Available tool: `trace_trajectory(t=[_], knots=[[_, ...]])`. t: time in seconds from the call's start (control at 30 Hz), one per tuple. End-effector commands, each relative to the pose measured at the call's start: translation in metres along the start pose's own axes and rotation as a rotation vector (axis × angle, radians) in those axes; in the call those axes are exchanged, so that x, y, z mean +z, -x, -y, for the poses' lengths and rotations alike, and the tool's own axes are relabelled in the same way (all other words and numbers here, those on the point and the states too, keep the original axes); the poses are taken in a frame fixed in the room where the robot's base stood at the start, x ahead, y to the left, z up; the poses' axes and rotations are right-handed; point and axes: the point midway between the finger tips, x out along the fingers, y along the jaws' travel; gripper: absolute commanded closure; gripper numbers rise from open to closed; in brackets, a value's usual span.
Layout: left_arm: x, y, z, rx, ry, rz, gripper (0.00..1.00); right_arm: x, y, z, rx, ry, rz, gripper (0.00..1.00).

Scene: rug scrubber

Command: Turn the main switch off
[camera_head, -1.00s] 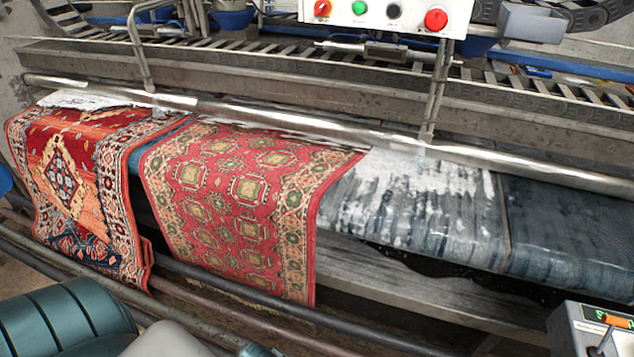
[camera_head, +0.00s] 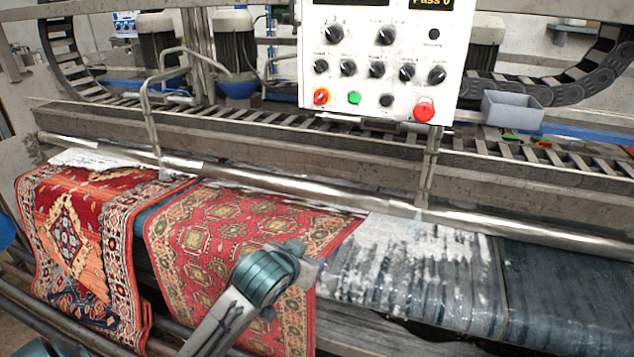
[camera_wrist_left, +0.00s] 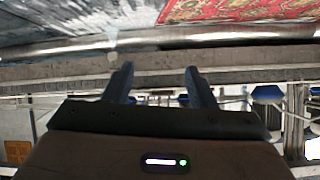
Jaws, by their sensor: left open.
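A white control panel (camera_head: 385,55) stands above the machine in the head view. My left arm rises from the bottom in front of the red rug, below the panel and well apart from the switch. Its gripper is mostly hidden behind the wrist there. In the left wrist view my left gripper (camera_wrist_left: 158,72) has its two dark fingers apart with nothing between them. My right gripper is not in view.
A green button (camera_head: 354,98), dark knobs and a red mushroom button (camera_head: 424,109) share the panel. A metal roller (camera_head: 290,184) and bent pipe posts cross in front. Patterned rugs (camera_head: 235,235) hang below. A grey tray (camera_head: 512,110) is right of the panel.

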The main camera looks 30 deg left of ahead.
Motion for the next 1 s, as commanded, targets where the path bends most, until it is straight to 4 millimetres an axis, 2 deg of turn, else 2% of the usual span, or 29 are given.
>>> trace_trajectory(t=[0.03,0.2,0.3,0.4,0.53,0.67,0.77,1.0], knots=[[-0.042,0.001,0.011,-0.016,0.014,-0.084,0.49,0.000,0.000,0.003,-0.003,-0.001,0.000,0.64],[-0.154,0.022,0.045,-0.052,0.077,-0.311,0.49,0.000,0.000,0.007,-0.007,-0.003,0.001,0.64],[-0.204,0.041,0.062,-0.064,0.111,-0.418,0.49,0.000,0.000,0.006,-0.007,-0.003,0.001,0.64],[-0.240,0.059,0.075,-0.072,0.136,-0.497,0.49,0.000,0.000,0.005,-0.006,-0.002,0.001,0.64],[-0.264,0.073,0.085,-0.078,0.156,-0.552,0.49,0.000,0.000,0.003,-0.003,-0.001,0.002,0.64],[-0.276,0.072,0.089,-0.077,0.163,-0.567,0.49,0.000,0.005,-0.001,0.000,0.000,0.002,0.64],[-0.284,0.062,0.090,-0.076,0.164,-0.565,0.49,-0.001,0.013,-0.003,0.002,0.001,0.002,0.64],[-0.309,0.023,0.096,-0.077,0.164,-0.562,0.49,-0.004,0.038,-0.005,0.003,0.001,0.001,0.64]])
